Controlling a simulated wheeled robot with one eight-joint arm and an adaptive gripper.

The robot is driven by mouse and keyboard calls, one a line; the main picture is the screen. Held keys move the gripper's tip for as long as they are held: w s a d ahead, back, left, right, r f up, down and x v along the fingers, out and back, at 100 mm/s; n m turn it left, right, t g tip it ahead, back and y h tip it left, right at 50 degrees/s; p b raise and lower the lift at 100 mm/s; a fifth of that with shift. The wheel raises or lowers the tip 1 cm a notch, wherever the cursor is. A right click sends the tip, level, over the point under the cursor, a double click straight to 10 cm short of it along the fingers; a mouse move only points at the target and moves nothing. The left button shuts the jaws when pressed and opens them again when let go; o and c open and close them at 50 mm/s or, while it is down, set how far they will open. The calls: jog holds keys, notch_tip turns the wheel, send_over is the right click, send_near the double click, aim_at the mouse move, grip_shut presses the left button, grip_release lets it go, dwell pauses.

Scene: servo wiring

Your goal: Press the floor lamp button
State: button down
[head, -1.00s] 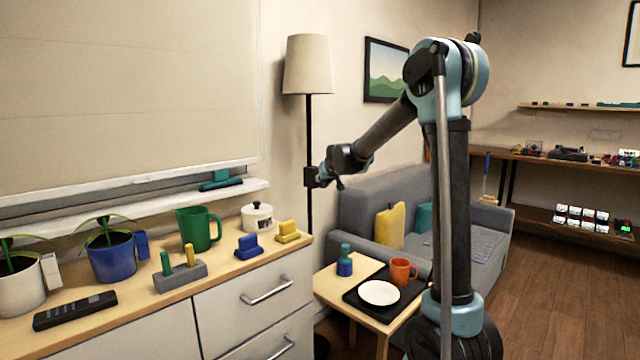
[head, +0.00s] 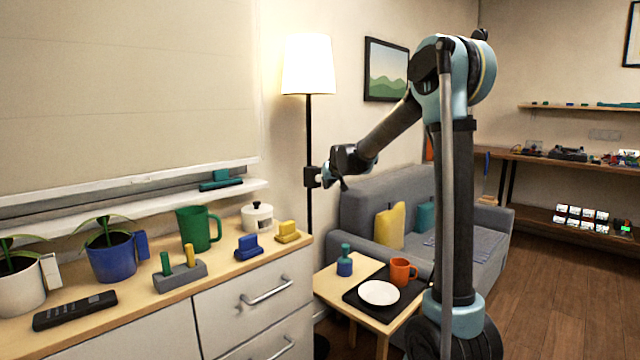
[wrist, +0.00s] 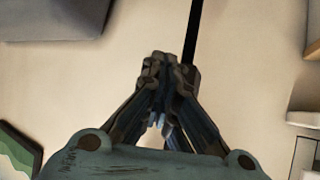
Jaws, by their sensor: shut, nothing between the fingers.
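The floor lamp has a lit, glowing shade (head: 308,66) on a thin black pole (head: 308,130). A small dark box (head: 311,177) sits at the pole, level with my gripper; the button itself is too small or hidden to make out. My gripper (head: 326,174) is at this box, seemingly touching or very near it. In the wrist view, my gripper (wrist: 168,68) has its fingers together with nothing between them. The black pole (wrist: 193,28) runs up from beside the fingertips there; the fingers hide its lower part.
A drawer cabinet (head: 255,290) with plants, a green mug (head: 198,228) and blocks stands at the left. Below the gripper is a small side table (head: 332,289) with a tray, plate and orange mug (head: 402,271). A grey sofa (head: 365,213) is behind.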

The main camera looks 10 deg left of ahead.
jog(key=shift+s+d, duration=0.85)
jog(key=shift+d, duration=0.2)
jog(key=shift+s+d, duration=0.8)
jog(key=shift+d, duration=0.25)
jog(key=shift+d, duration=0.1)
jog(key=s+d+f+m+g+h, duration=0.1)
jog(key=s+d+f+g, duration=0.1)
jog(key=s+d, duration=0.75)
jog(key=s+d+f+m+g+h, duration=0.1)
jog(key=s+d+f, duration=0.2)
jog(key=s+d, duration=0.7)
jog(key=s+d+f+g, duration=0.1)
jog(key=s+f, duration=0.3)
jog(key=s, duration=0.6)
jog(key=s+d+f+m+g+h, duration=0.1)
jog(key=s+f, duration=0.4)
jog(key=s, duration=0.5)
jog(key=s+d+f+m+g, duration=0.1)
jog(key=s+d+f+g, duration=0.1)
jog(key=s, duration=0.8)
notch_tip(320, 180, down, 2)
jog(key=shift+s+d+f+g+h, duration=0.15)
jog(key=shift+s+d+g+h, duration=0.2)
jog(key=shift+d, duration=0.5)
jog(key=shift+w, duration=0.15)
